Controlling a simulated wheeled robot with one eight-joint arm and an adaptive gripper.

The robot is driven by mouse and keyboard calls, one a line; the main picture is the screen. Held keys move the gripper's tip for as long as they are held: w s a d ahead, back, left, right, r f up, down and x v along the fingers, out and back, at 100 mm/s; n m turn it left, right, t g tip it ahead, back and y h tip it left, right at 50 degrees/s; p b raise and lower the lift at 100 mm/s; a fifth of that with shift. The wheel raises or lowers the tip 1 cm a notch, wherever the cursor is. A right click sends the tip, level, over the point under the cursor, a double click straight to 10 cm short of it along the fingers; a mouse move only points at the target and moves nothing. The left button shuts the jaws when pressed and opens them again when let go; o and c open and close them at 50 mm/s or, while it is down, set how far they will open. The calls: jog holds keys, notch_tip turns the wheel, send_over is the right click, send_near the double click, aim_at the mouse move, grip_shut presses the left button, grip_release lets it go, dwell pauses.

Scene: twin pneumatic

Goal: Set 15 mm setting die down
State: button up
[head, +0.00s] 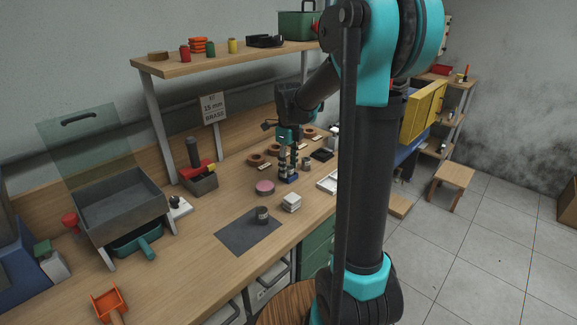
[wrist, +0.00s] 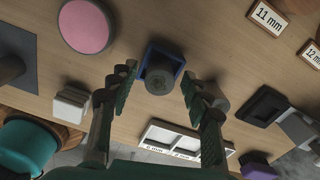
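My gripper (head: 289,160) points down over the middle of the bench. In the wrist view its two fingers (wrist: 159,76) stand apart, one on each side of a grey cylinder (wrist: 158,82), with a visible gap on both sides. This cylinder, seemingly the setting die, appears upright in or on a square blue holder (wrist: 150,50). The blue holder (head: 289,179) stands on the bench below my gripper in the head view. No size marking is readable on the cylinder. Whether it rests fully in the holder is hard to tell.
A pink disc (head: 265,187), a white block (head: 291,203) and a dark mat (head: 240,236) bearing a grey cylinder (head: 262,214) lie nearby. A white two-part tray (wrist: 178,134) is close. The sign (head: 213,107) reads 15 mm brass. Bare bench lies left of the disc.

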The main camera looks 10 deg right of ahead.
aim_at(288, 166)
jog(key=shift+r, duration=0.1)
notch_tip(288, 166, up, 12)
dwell(0.5)
